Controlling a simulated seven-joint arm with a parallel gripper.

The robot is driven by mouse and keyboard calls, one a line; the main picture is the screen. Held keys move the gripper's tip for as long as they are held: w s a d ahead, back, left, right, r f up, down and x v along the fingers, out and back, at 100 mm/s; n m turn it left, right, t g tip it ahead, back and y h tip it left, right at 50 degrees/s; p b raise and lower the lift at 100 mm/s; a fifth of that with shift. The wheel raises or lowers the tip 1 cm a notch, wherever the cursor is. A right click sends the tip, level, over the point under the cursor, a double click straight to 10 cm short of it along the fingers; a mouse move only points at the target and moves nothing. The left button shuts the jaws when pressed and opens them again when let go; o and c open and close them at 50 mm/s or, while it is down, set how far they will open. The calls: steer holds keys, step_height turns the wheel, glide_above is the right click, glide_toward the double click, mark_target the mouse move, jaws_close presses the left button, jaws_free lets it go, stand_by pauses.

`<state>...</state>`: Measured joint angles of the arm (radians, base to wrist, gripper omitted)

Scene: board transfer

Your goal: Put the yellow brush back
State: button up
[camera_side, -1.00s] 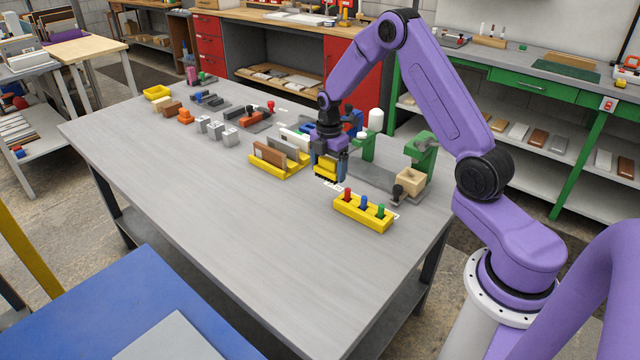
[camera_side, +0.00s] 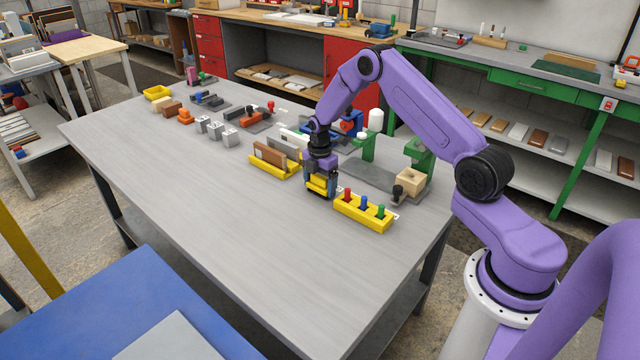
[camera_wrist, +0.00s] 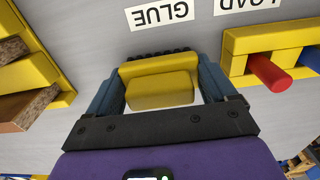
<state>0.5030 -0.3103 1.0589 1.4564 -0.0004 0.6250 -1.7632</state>
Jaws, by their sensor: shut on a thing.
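My gripper (camera_side: 319,193) is shut on the yellow brush (camera_side: 318,184). In the wrist view the brush (camera_wrist: 160,82) sits between the two blue-grey fingers of my gripper (camera_wrist: 160,85), with a row of dark bristles along its far edge. A printed label reading GLUE (camera_wrist: 160,14) lies on the table just past the brush. In the side view the brush is between the yellow board rack and the yellow peg block, close to the table; I cannot tell whether it touches.
The yellow rack (camera_side: 284,172) with upright boards stands to the left. The yellow block (camera_side: 350,212) with red, blue and green pegs is close on the right. A green press (camera_side: 420,155) stands behind. The front of the grey table (camera_side: 240,240) is clear.

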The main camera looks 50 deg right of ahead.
steer(key=shift+f, duration=0.1)
steer(key=o, duration=0.8)
